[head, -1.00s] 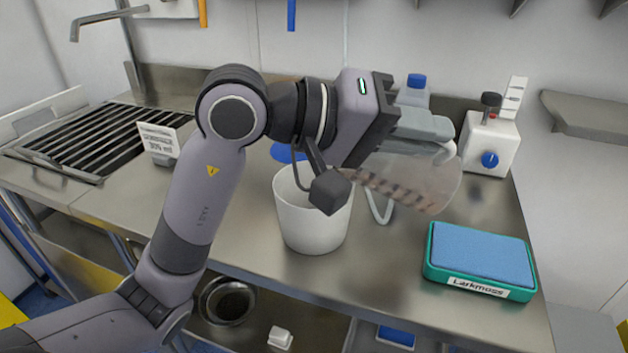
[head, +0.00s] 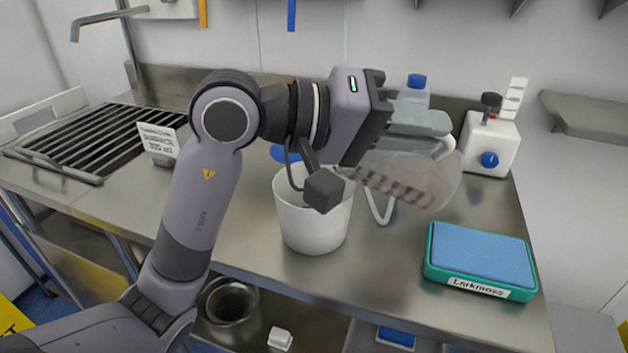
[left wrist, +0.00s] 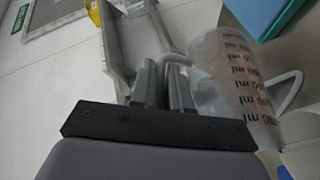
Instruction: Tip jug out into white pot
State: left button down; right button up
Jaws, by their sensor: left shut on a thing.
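The white pot (head: 312,228) stands upright on the steel counter, its rim partly hidden by my left arm. My left gripper (head: 418,122) is up and to the right of the pot. It is shut on the clear jug (head: 425,182), which is held tilted well over, nearly on its side, to the right of the pot. Dark graduation marks show along the jug. In the left wrist view the closed fingers (left wrist: 165,85) are beside the jug (left wrist: 235,75) and its printed scale. I cannot tell what the jug holds. My right gripper is out of view.
A teal tray with a blue pad (head: 480,258), labelled Larkmoss, lies at the right front. A white bottle with a blue knob (head: 489,145) and a blue-capped bottle (head: 415,88) stand behind. A sign (head: 158,143) and a drain grille (head: 95,140) are on the left.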

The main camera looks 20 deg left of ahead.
pick_arm(q)
jog(key=shift+s+a+r+t+h+b, duration=0.1)
jog(key=shift+a+r+h+b, duration=0.2)
jog(key=shift+a+b, duration=0.3)
jog(key=shift+a+r+t+h+b, duration=0.15)
jog(key=shift+a+h+b, duration=0.25)
jog(key=shift+b, duration=0.2)
jog(key=shift+s+a+r+t+h+b, duration=0.1)
jog(key=shift+a+r+h+b, duration=0.2)
jog(key=shift+a+b, duration=0.3)
dwell(1.4)
jog(key=shift+a+r+n+t+h+b, duration=0.25)
jog(key=shift+a+h+b, duration=0.15)
jog(key=shift+b, duration=0.5)
jog(key=shift+a+r+n+t+h+b, duration=0.25)
jog(key=shift+a+b, duration=0.25)
jog(key=shift+b, duration=0.35)
dwell(0.8)
